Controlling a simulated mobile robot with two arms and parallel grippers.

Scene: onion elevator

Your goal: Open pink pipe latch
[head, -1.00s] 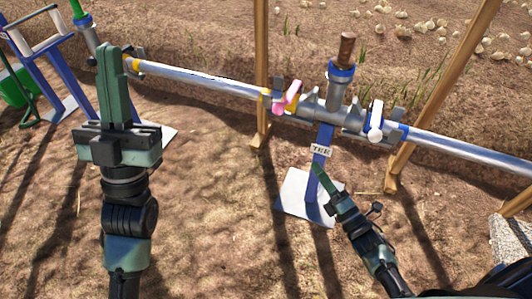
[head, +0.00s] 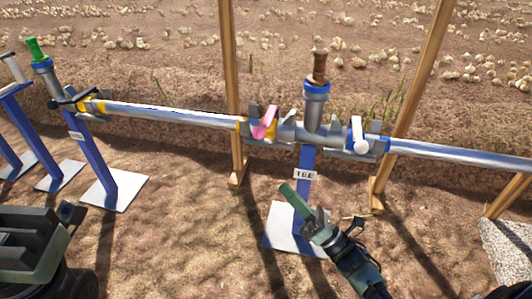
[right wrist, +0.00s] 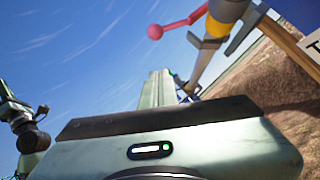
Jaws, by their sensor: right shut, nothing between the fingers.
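The pink latch lever (head: 265,122) stands up, tilted, on the yellow-banded pipe joint just left of the tee in the head view. In the right wrist view the pink lever (right wrist: 188,20) with its ball end shows at the top, beyond the finger. My right gripper (head: 288,191) is shut and empty, below the tee and apart from the lever, pointing up and left. Its green fingers (right wrist: 157,88) show in the right wrist view. My left gripper (head: 30,240) is partly in view at the lower left corner; its finger opening cannot be made out.
The tee (head: 312,125) stands on a blue post labelled TEE (head: 305,174). A white lever (head: 358,135) is on the joint to its right. The ground in front of the pipe's left part is open.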

